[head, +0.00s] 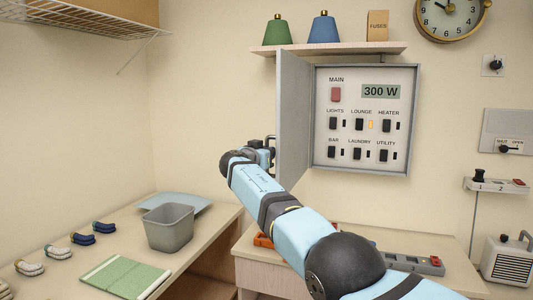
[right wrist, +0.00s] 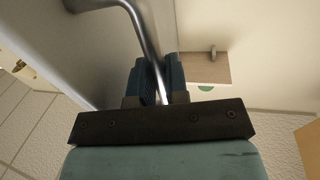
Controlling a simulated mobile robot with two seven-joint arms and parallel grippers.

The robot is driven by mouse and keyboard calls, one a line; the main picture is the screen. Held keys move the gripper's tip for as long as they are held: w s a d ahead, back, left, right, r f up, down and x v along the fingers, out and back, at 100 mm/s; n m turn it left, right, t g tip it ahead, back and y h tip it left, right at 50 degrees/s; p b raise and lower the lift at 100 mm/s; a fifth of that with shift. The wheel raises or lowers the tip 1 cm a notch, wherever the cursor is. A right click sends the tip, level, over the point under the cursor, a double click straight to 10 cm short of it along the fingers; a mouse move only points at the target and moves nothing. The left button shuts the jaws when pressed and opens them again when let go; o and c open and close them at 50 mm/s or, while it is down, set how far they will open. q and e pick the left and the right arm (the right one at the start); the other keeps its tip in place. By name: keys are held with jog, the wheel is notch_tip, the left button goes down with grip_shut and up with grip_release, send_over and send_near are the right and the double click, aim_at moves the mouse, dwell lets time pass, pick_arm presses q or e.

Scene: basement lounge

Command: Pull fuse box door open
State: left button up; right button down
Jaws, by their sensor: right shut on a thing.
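The fuse box (head: 364,120) hangs on the wall, with its switches and a 300 W display showing. Its grey door (head: 294,118) is hinged on the left and stands swung well out from the box. My right gripper (head: 266,146) is at the door's outer left side. In the right wrist view its two dark blue fingers (right wrist: 157,80) are shut on a bent metal door handle (right wrist: 147,40). The door's flat face (right wrist: 70,50) fills the left of that view. The left gripper is not in view.
A shelf (head: 340,48) with a green and a blue cone and a fuses box is above. A grey bin (head: 168,228) and a green booklet (head: 126,277) are on the left counter. A power strip (head: 412,263) lies on the counter below the box.

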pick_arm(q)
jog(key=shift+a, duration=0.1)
pick_arm(e)
jog(key=shift+d, duration=0.1)
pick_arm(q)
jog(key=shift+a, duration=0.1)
pick_arm(e)
jog(key=c, duration=1.1)
grip_release()
jog(key=shift+c, duration=0.2)
pick_arm(q)
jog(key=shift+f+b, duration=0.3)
jog(key=shift+b, duration=0.65)
pick_arm(e)
jog(key=v, duration=1.4)
jog(key=shift+w, duration=0.1)
